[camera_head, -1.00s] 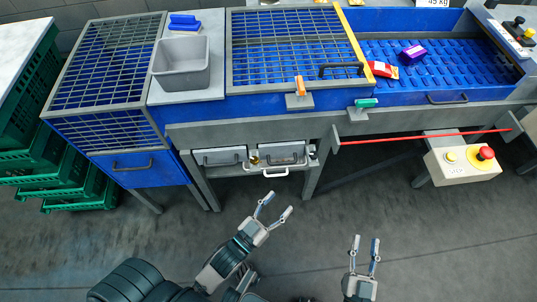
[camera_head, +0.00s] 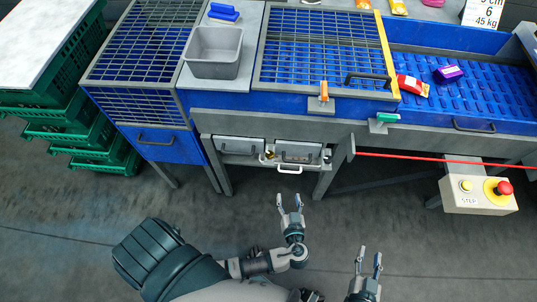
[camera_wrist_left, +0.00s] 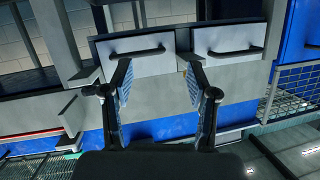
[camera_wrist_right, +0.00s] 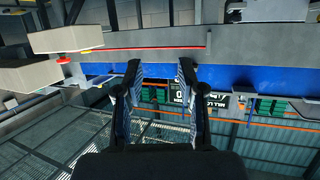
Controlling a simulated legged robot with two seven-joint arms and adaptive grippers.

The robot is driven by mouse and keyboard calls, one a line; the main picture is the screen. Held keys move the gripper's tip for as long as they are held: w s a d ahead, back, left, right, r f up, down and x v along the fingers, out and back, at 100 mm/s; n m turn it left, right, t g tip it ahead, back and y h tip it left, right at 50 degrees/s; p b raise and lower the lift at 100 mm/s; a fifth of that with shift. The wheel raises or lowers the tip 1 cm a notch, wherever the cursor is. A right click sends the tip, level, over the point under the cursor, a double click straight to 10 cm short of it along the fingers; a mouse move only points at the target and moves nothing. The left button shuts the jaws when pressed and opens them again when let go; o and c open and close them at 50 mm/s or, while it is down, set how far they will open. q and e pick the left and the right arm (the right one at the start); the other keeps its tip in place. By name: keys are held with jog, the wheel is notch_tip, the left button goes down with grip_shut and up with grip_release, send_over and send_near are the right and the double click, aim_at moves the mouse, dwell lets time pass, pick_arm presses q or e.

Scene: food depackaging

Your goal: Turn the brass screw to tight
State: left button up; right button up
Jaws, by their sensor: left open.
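The brass screw (camera_head: 268,155) is a tiny brass-coloured spot between two grey drawer fronts, the left drawer (camera_head: 239,147) and the right drawer (camera_head: 299,151), under the machine. Its turn position is too small to read. I cannot make it out in the left wrist view, where two drawer fronts with dark handles (camera_wrist_left: 137,53) show beyond the fingers. My left gripper (camera_head: 290,202) is open and empty, below the drawers and apart from them, its fingers pointing up at them. My right gripper (camera_head: 369,259) is open and empty, further right and lower.
A white handle (camera_head: 289,170) sticks out below the right drawer. Machine legs stand on both sides of the drawers. A red bar (camera_head: 430,155) and a stop-button box (camera_head: 478,194) are to the right. Green crates (camera_head: 75,135) stand at left. The floor before the drawers is clear.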

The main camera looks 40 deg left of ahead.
aim_at(271, 159)
pick_arm(q)
notch_tip(271, 159, up, 5)
jog(key=s+n+y, duration=0.2)
jog(key=n+y, duration=0.2)
jog(key=y, duration=0.1)
jog(key=x, duration=1.7)
jog(key=shift+s+a+f, duration=0.1)
jog(key=shift+f, duration=0.2)
jog(key=shift+w+a, duration=0.45)
jog(key=shift+a, duration=0.1)
grip_shut()
